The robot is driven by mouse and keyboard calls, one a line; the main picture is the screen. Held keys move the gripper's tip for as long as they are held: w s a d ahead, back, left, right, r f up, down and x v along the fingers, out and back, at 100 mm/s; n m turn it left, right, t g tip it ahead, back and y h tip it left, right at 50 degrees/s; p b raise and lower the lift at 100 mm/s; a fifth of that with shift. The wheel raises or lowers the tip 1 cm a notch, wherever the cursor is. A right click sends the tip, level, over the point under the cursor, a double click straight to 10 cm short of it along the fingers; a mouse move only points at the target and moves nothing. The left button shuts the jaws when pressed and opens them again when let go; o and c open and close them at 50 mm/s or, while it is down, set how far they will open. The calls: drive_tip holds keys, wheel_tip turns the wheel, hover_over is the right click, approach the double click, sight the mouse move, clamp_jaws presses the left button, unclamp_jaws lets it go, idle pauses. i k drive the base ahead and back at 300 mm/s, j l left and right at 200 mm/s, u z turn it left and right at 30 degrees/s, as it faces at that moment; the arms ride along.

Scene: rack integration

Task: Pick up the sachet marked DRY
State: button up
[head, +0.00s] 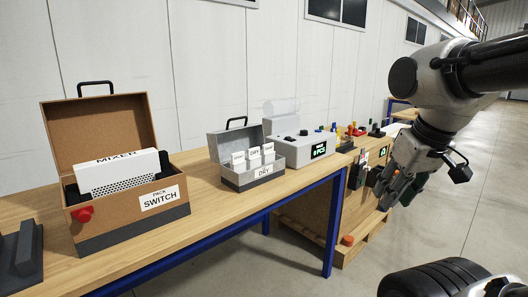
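Several small white sachets stand upright in an open grey case (238,179) on the wooden table. The middle sachet (254,153) shows small dark print that looks like DRY. The case's front carries a label reading DRY (264,171). The lower parts of the sachets are hidden by the case wall. My gripper (393,198) hangs at the right, beyond the table's right end and well apart from the case. It is seen at an angle, and its finger gap is not clear. No sachet shows in it.
A brown case (122,221) marked SWITCH, with a white unit inside, stands left of the grey case. A grey-white device (292,151) with a display stands to its right. A wooden pallet stand (345,240) is on the floor beyond the table's blue leg (333,230).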

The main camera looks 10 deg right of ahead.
sight(253, 160)
drive_tip(key=i+l+u, duration=0.2)
drive_tip(key=i, duration=0.2)
drive_tip(key=i+l+u, duration=0.2)
drive_tip(key=i, duration=0.25)
drive_tip(key=i+l+u, duration=0.25)
drive_tip(key=i, duration=0.15)
